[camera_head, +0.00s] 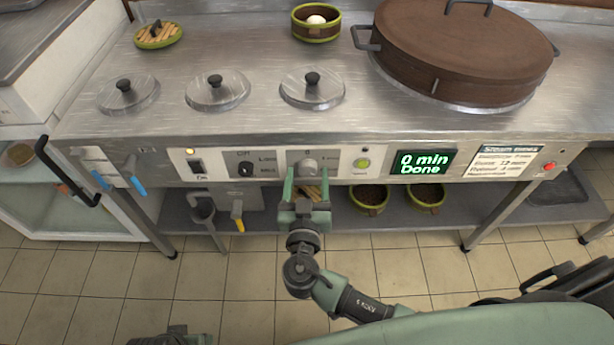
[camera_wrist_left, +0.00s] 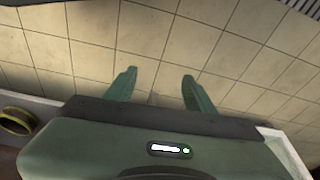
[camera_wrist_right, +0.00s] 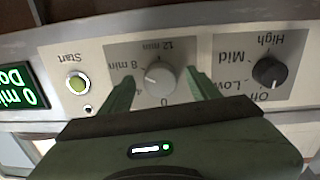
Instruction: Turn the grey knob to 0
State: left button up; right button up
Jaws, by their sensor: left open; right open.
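The grey knob (camera_head: 308,166) sits on the front panel of the steel counter. In the right wrist view the knob (camera_wrist_right: 162,82) shows upside down, with 12 min above it, 8 min to its left and 0 below it. A pale mark on its left side seems to point left, between 0 and 8 min, but the exact setting is unclear. My right gripper (camera_wrist_right: 160,90) is open, one finger on each side of the knob, with visible gaps. It also shows in the head view (camera_head: 306,176). My left gripper (camera_wrist_left: 158,78) is open and empty above the floor.
A black knob (camera_wrist_right: 270,72) marked Off, Low, Mid and High is beside the grey one. A green Start button (camera_wrist_right: 77,84) is on the other side. The display (camera_head: 421,164) reads "0 min Done". Green-rimmed bowls (camera_head: 369,199) stand on the shelf below.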

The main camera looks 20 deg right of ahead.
jog(key=shift+c, duration=0.3)
grip_shut()
jog(key=shift+f, duration=0.1)
